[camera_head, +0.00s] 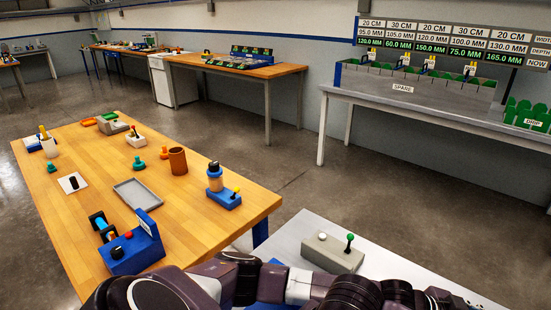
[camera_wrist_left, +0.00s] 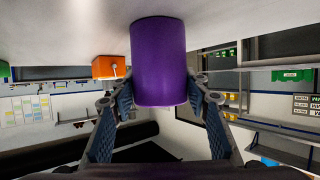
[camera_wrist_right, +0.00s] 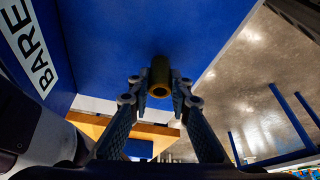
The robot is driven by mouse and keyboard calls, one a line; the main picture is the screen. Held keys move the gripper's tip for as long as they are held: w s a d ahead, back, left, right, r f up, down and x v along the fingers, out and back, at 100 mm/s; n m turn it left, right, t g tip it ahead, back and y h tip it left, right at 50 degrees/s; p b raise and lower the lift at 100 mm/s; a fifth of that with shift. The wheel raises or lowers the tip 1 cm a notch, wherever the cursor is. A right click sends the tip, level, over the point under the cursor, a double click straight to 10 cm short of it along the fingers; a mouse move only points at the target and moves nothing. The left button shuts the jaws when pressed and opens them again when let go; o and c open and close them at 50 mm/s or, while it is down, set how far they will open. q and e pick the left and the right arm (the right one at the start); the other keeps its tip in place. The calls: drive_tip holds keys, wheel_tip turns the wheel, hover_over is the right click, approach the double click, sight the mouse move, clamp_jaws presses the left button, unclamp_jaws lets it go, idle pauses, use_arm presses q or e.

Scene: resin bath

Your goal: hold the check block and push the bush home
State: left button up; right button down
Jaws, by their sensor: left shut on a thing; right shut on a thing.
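In the left wrist view my left gripper (camera_wrist_left: 160,98) is shut on a purple cylindrical block (camera_wrist_left: 158,60), perhaps the check block. The fingers grip its two sides, and its top reaches a pale grey surface. In the right wrist view my right gripper (camera_wrist_right: 160,92) is shut on a small brass-coloured bush (camera_wrist_right: 160,78). Its round end faces the camera, and a broad blue surface (camera_wrist_right: 130,40) lies behind it. I cannot tell whether the bush touches that surface or sits in a hole. In the head view both grippers are hidden; only my arms show along the bottom.
A white label reading BARE (camera_wrist_right: 32,48) is beside the blue surface. An orange box (camera_wrist_left: 109,67) is left of the purple block. In the head view, a grey control box (camera_head: 333,252) with a green-knobbed lever stands on a pale table (camera_head: 290,235). A cluttered wooden table (camera_head: 110,190) is left.

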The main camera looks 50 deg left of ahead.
wheel_tip(320, 180, up, 9)
drive_tip(key=shift+f, duration=0.2)
